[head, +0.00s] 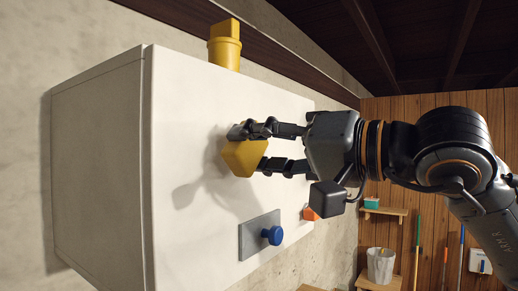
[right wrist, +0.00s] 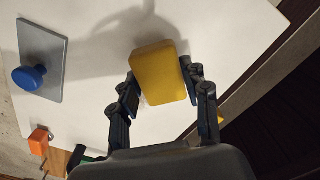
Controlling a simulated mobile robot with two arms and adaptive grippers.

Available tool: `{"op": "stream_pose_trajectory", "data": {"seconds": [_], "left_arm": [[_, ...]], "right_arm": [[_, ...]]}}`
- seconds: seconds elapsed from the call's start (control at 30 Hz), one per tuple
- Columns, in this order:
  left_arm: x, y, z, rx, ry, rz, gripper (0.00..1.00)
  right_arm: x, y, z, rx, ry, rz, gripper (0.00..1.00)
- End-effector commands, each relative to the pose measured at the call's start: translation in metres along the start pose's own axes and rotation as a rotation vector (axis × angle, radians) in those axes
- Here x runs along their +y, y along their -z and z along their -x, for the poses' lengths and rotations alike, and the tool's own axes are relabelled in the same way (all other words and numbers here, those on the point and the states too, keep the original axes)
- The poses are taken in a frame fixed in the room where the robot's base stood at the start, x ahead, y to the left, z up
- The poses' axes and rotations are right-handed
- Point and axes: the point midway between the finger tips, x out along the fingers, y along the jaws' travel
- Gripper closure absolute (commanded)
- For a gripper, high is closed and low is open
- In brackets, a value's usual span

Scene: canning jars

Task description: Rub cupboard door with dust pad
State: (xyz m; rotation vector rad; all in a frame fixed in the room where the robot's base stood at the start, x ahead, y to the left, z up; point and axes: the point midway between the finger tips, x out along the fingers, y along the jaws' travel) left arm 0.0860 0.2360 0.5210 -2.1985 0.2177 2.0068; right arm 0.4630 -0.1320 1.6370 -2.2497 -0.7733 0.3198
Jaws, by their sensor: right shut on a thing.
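The white cupboard door (head: 190,230) fills the middle of the head view, and its white face also shows in the right wrist view (right wrist: 100,90). The dust pad (head: 243,155) is a yellow block in front of the door. My right gripper (head: 250,148) is shut on the pad, with a finger on either side of it. In the right wrist view the pad (right wrist: 160,75) sits between the fingers, close to the door. I cannot tell whether it touches the door. My left gripper is not in view.
A grey plate (head: 258,232) with a blue knob (head: 273,235) sits on the door below the pad. An orange block (head: 310,214) is near the door's lower right edge. A yellow object (head: 225,45) stands on top of the cupboard. A bucket (head: 380,264) is on a far shelf.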

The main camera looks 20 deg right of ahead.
Motion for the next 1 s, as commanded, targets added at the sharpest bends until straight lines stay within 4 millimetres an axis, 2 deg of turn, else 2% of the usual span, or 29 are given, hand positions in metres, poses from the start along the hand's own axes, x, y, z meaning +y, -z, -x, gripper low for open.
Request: {"op": "stream_pose_trajectory", "data": {"seconds": [0.87,1.0], "left_arm": [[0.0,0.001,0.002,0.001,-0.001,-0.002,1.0],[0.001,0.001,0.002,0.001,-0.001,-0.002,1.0]], "right_arm": [[0.0,0.0,-0.017,0.0,0.0,0.0,0.79],[0.005,0.005,-0.017,0.001,-0.001,-0.002,0.79]]}}
